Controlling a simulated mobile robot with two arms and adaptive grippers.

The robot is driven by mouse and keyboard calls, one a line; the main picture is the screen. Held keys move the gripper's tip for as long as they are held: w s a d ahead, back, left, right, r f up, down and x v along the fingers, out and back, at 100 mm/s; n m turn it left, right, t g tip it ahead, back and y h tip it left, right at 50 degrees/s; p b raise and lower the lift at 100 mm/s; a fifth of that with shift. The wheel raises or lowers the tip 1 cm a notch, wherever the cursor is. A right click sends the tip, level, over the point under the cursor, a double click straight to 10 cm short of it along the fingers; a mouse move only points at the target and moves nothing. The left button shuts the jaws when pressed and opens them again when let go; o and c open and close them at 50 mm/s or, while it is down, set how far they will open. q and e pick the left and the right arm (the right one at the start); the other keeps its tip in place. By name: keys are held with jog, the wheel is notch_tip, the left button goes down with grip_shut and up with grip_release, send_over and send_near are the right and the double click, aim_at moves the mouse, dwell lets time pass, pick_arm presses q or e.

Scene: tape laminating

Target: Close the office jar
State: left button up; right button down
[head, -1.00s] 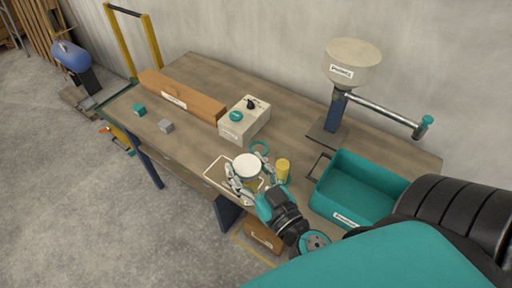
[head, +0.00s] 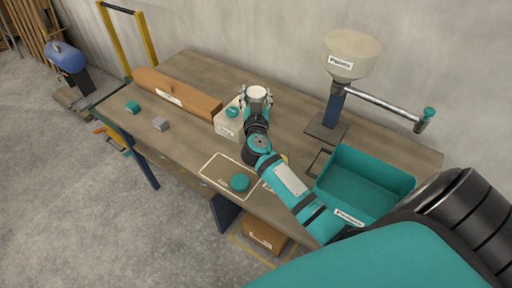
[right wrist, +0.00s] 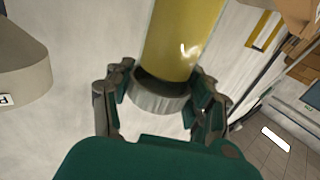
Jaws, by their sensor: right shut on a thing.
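My right gripper (head: 257,98) is shut on a jar-like piece above the pale control box. In the head view this piece shows a round whitish top (head: 258,92). In the right wrist view a yellow cylinder (right wrist: 180,40) runs into a grey ring (right wrist: 158,97) between the fingers (right wrist: 160,105). I cannot tell whether that ring is a lid or a rim. A round teal piece (head: 239,182), perhaps a lid, lies on the outlined pad (head: 222,168) at the table's front. My left gripper is out of view.
The control box (head: 228,127) with a teal button is close to the gripper. A brown beam (head: 195,100), small teal and grey blocks, a hopper stand (head: 352,55) and a teal bin (head: 375,172) surround it. A yellow object (head: 285,158) is mostly behind my arm.

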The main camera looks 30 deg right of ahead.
notch_tip(320, 180, down, 6)
jog(key=b, duration=0.2)
jog(key=shift+b, duration=0.3)
jog(key=shift+f, duration=0.1)
notch_tip(320, 180, down, 4)
jog(key=shift+r+b, duration=0.1)
jog(key=shift+b, duration=0.8)
jog(key=shift+r, duration=0.1)
jog(key=shift+c, duration=2.2)
grip_release()
jog(key=shift+f, duration=0.2)
